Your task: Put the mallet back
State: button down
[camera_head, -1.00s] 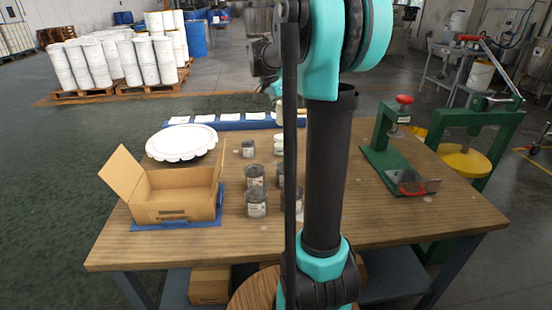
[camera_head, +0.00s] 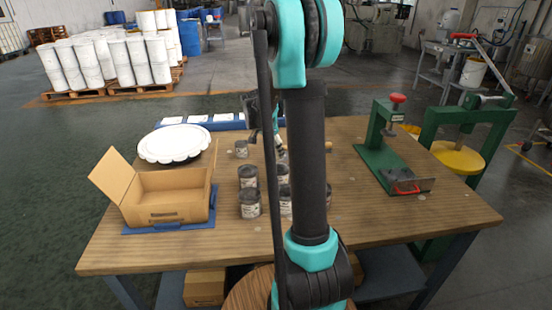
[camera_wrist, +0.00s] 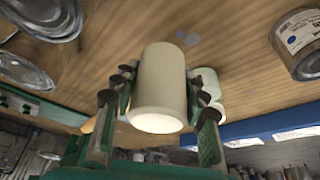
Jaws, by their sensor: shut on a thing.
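In the wrist view my gripper (camera_wrist: 160,76) has its fingers on both sides of a cream cylinder, which looks like the head of the mallet (camera_wrist: 160,92), and is shut on it. A bit of orange-tan shows behind the left finger, perhaps its handle. A pale green-white cylinder (camera_wrist: 207,84) is partly hidden behind the right finger. In the head view my arm hides most of the gripper, low over the back middle of the table. A small tan piece (camera_head: 328,146) shows just right of the arm; I cannot tell whether it is part of the mallet.
Several grey cans (camera_head: 249,203) stand left of and behind my arm on the wooden table (camera_head: 385,217). An open cardboard box (camera_head: 165,213), a white scalloped disc (camera_head: 174,143), a blue strip with white cards (camera_head: 226,126) and a green press (camera_head: 381,160) surround them. The right front is clear.

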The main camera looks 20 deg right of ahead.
aim_at(276, 158)
jog(key=shift+f, duration=1.85)
jog(key=shift+f, duration=0.1)
jog(key=c, duration=0.8)
grip_release()
jog(key=shift+c, duration=0.2)
jog(key=v, duration=1.2)
